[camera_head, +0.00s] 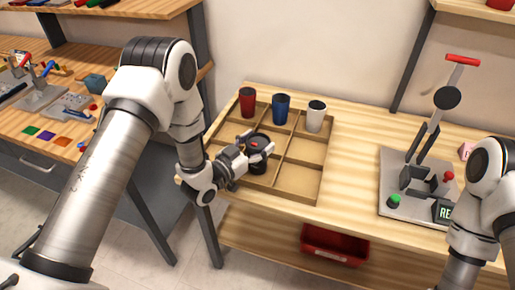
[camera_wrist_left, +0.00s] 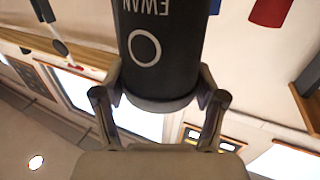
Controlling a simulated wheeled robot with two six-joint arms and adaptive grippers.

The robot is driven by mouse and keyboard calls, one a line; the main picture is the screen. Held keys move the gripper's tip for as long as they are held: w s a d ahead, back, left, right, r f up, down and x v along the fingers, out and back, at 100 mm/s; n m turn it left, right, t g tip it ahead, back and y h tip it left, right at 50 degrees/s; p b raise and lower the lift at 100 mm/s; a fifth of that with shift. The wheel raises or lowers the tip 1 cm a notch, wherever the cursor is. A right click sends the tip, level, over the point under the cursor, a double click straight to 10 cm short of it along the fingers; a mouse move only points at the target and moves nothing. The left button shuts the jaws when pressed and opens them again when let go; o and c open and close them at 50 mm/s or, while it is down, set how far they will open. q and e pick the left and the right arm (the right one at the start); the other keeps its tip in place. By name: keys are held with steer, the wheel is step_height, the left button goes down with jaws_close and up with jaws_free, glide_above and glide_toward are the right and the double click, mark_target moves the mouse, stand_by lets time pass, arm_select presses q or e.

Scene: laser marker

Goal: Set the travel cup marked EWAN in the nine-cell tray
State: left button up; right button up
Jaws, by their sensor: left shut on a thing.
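The dark travel cup (camera_head: 259,142) is in my left gripper (camera_head: 255,160), whose fingers are shut around it. In the left wrist view the cup (camera_wrist_left: 160,50) carries the word EWAN and a ring mark, both upside down in the picture; the left gripper (camera_wrist_left: 160,100) has a finger at each side of its end. The nine-cell tray (camera_head: 298,200) lies on the wooden bench. The cup is at the tray's middle row; whether it hangs above or stands in a cell I cannot tell. My right arm shows at the right, its gripper out of view.
A red cup (camera_head: 247,102), a blue cup (camera_head: 281,108) and a white cup (camera_head: 316,116) stand in the tray's back row. The front cells look empty. A lever press (camera_head: 420,180) stands on the right of the bench. A red bin (camera_head: 335,243) is below.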

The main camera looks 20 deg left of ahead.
arm_select(q)
steer(key=shift+w+f, duration=0.15)
steer(key=shift+f, duration=0.2)
steer(key=o, duration=0.7)
steer(key=shift+o, duration=0.2)
steer(key=shift+r, duration=0.1)
steer(key=shift+r+p, duration=0.3)
steer(key=shift+p, duration=0.05)
steer(key=b+v, duration=0.2)
steer(key=v, duration=1)
steer(key=s+f+n+g+y, duration=0.1)
steer(key=s+f+g+y, duration=0.1)
steer(key=s+f+g, duration=0.5)
steer(key=s+f+n+g+y, duration=0.1)
steer(key=s+f+g+y, duration=0.15)
steer(key=f, duration=0.95)
steer(key=s+a+f+n+g+y, duration=0.1)
steer(key=s+f+g, duration=0.2)
steer(key=s, duration=0.5)
steer(key=s+a+f+n+g+y, duration=0.1)
steer(key=s+f+n+g+y, duration=0.1)
steer(key=s, duration=0.6)
steer(key=shift+a+f+g, duration=0.25)
steer(key=shift+f+g, duration=0.2)
steer(key=shift+g, duration=0.5)
